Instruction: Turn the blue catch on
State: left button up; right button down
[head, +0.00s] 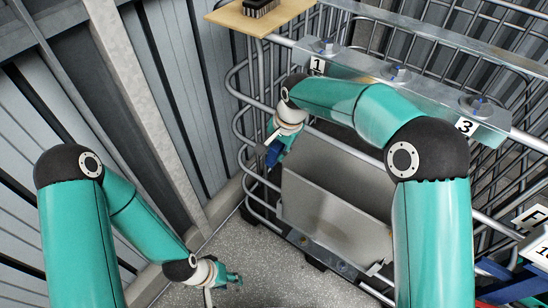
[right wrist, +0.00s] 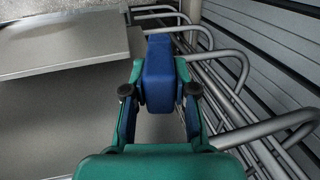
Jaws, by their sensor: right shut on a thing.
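The blue catch (head: 273,154) is at the left end of the grey metal box on the wire cage. It shows large in the right wrist view (right wrist: 158,68), as a blue block between the fingers. My right gripper (right wrist: 160,98) is shut on it, with a finger on each side. In the head view my right gripper (head: 277,149) is at the catch, partly hidden by its own wrist. The catch's pivot is hidden. My left gripper (head: 228,281) hangs low at the bottom, away from the catch; its finger opening is too small to make out.
The metal box (head: 325,205) has an angled plate in front. Wire cage bars (right wrist: 235,95) run close beside the right gripper. A rail with number plates (head: 464,127) crosses above, and a brush (head: 262,6) lies on a board. Grey floor (head: 265,265) lies open at the bottom.

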jog(key=t+y+b, duration=0.1)
jog(key=b, duration=0.2)
jog(key=d+y+b, duration=0.1)
jog(key=b, duration=0.2)
jog(key=s+f+t+y+b, duration=0.1)
jog(key=b, duration=0.3)
jog(key=shift+d+t, duration=0.25)
jog(key=shift+t, duration=0.05)
jog(key=shift+r, duration=0.1)
jog(key=c, duration=0.9)
grip_release()
jog(key=shift+r, duration=0.1)
jog(key=v, duration=1.1)
jog(key=shift+s+d+r, duration=0.1)
jog(key=shift+d+r, duration=0.05)
jog(key=shift+d, duration=0.35)
